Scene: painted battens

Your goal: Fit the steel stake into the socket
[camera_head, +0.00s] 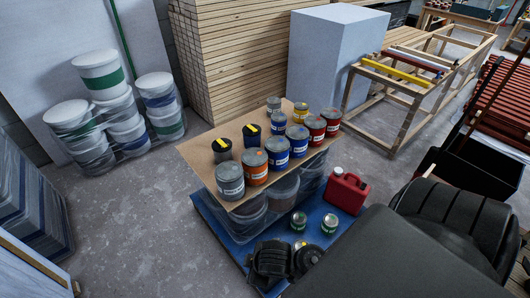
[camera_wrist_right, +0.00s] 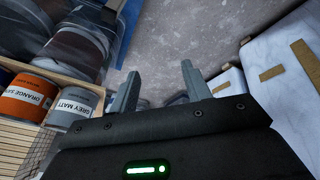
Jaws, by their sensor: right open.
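I cannot make out a steel stake or a socket in either view. My left gripper is in neither view.
Several paint cans (camera_head: 276,151) stand on a board (camera_head: 197,152) over wrapped drums and a blue pallet (camera_head: 218,222). A red jerrycan (camera_head: 346,191) is beside them. White tubs (camera_head: 100,75), stacked battens (camera_head: 235,60) and a wooden frame (camera_head: 400,105) stand behind.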

